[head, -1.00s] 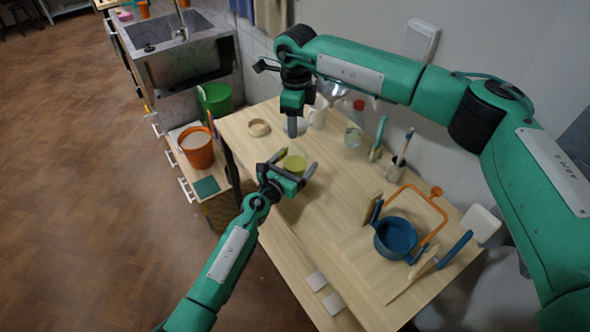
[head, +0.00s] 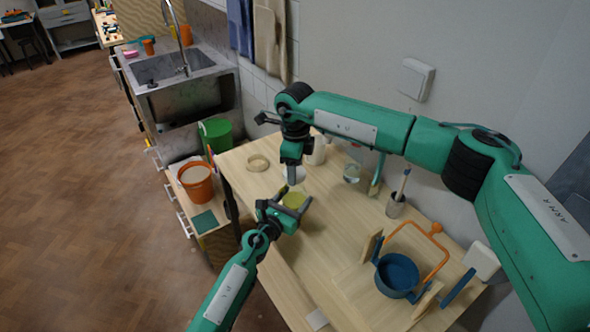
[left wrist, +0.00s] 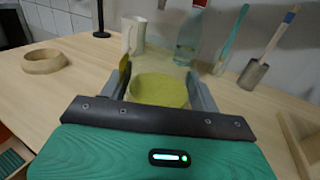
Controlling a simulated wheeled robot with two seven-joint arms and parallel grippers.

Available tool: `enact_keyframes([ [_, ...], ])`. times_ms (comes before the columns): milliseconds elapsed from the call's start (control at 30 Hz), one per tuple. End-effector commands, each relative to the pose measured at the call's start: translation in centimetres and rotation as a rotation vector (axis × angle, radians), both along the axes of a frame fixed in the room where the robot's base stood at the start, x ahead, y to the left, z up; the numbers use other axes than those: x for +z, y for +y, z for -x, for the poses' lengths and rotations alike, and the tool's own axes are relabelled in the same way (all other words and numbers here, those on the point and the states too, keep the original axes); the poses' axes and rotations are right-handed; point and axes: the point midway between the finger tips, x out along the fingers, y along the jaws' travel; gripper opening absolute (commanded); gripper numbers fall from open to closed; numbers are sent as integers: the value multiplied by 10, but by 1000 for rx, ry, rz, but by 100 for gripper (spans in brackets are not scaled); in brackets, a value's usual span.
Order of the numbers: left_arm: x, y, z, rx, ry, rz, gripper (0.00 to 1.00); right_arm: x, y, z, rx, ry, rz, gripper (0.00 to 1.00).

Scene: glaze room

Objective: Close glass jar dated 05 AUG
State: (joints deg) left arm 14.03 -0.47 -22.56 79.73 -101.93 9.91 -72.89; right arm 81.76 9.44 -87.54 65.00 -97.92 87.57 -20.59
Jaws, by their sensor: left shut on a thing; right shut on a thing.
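A glass jar with yellow-green contents (head: 293,200) stands on the wooden table, between the fingers of my left gripper (head: 287,205). In the left wrist view the jar (left wrist: 158,91) shows as a round yellow-green surface between the two fingers, with a small yellow tab beside the left finger. No date is legible. My left gripper is shut on the jar. My right gripper (head: 292,178) points down just above and behind the jar. It is shut on a pale round thing (head: 299,174), perhaps a lid, partly hidden by the fingers. I see no contact between it and the jar.
A wooden ring (head: 258,162) lies behind left; a white mug (head: 318,150) and a clear glass vessel (head: 352,172) stand behind. The table's front is mostly clear.

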Motion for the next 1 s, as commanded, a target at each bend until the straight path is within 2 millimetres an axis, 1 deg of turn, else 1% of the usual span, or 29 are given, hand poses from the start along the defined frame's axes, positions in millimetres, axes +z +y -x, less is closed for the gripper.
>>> enact_keyframes([
  [33, 0, 0, 0, 0, 0, 0, 21, -7, 0, 0, 0, 2, 0, 34],
  [100, 0, 0, 0, 0, 0, 0, 21, -12, 0, 0, 0, 1, 1, 34],
  [600, 0, 0, 0, 0, -1, -1, 21, -13, 0, 0, 1, 0, 0, 34],
  [900, 0, 0, 0, 0, -1, -1, 21, -28, 0, 0, 0, 1, 1, 34],
  [1000, 0, 0, 0, 0, -1, -1, 21, -30, 0, 0, 0, 0, 1, 34],
])
